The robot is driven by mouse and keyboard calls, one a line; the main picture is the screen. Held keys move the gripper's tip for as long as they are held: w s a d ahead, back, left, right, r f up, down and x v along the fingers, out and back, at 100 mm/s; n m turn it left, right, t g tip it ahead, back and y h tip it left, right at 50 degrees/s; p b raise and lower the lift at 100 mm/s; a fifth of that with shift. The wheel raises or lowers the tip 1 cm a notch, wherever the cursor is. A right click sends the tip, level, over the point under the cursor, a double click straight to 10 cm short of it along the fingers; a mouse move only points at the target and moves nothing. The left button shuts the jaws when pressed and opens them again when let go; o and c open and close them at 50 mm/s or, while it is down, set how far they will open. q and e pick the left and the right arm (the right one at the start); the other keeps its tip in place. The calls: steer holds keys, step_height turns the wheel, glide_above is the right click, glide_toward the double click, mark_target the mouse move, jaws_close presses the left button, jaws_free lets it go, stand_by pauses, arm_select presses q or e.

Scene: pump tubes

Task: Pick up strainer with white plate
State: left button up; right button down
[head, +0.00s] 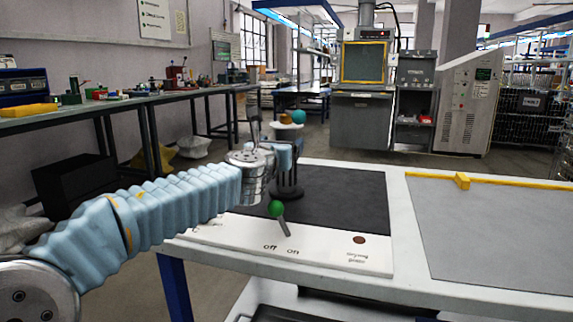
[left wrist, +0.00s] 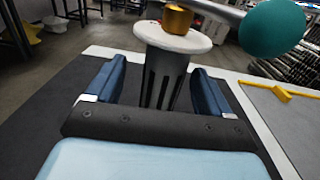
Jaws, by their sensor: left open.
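The strainer (left wrist: 162,78) is a dark, ribbed upright cylinder with a round white plate (left wrist: 150,37) on top. In the head view, the strainer (head: 288,188) stands on the black mat, partly hidden by my left arm. A brass-coloured piece (left wrist: 177,19) sits above the plate. My left gripper (left wrist: 158,88) is open, with one blue-padded finger on each side of the strainer. Whether the fingers touch it cannot be told. In the head view my left gripper (head: 282,155) reaches in from the left at the strainer's upper part. My right gripper is not in view.
A teal ball (left wrist: 272,27) on a metal lever is beside the plate. A green-knobbed lever (head: 277,209) rises from the white front panel marked off and on. A grey mat (head: 500,240) with a yellow edge bar lies clear at the right.

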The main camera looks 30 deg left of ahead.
arm_select(q)
steer(key=x, duration=0.5)
steer(key=shift+w+d+f, duration=0.1)
steer(key=shift+d+f, duration=0.05)
steer(key=shift+d, duration=0.15)
jaws_close()
